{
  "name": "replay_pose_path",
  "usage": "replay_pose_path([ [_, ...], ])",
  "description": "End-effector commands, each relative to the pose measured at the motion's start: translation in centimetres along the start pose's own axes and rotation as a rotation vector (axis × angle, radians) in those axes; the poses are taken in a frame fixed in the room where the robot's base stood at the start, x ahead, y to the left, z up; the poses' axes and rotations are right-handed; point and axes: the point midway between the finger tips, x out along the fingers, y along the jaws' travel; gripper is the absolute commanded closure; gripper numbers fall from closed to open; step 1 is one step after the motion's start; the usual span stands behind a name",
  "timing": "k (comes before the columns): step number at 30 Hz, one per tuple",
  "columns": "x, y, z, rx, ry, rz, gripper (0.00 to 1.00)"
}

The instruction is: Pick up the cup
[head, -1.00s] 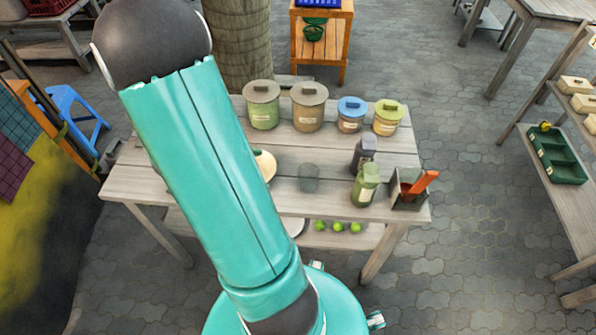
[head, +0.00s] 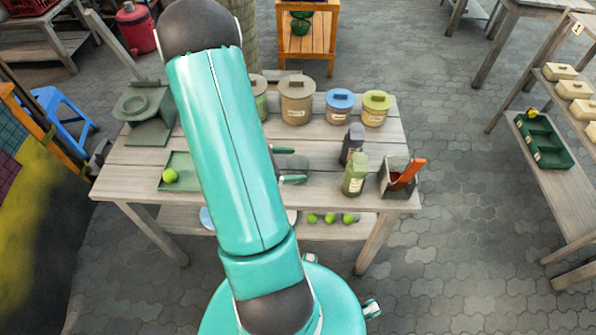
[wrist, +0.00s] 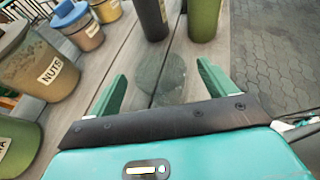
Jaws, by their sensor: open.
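The cup (wrist: 168,78) looks like a see-through, dark-tinted glass, standing on the grey plank table (head: 330,190). In the wrist view it shows ahead of my gripper (wrist: 163,70), between the two green fingers. My gripper is open, with a finger on either side of the cup and a gap showing between them. In the head view, the fingers of my gripper (head: 299,165) reach out from behind my arm, low over the table. The cup is hard to make out there. Whether a finger touches the cup I cannot tell.
Just beyond the cup stand a dark bottle (head: 352,145) and a green bottle (head: 355,174). A grey box (head: 395,178) with an orange-handled tool is at the right. Lidded canisters (head: 340,106) line the back. A green tray (head: 182,165) holds a lime at left.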

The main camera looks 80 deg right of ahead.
Motion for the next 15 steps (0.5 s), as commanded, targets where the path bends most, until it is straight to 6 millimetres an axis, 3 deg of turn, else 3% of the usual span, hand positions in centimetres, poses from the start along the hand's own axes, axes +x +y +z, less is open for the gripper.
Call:
replay_pose_path([
  [7,3.8,-0.1,0.0,0.000,0.000,-0.003,0.17],
  [15,4.2,-0.1,0.0,0.000,0.000,-0.001,0.17],
])
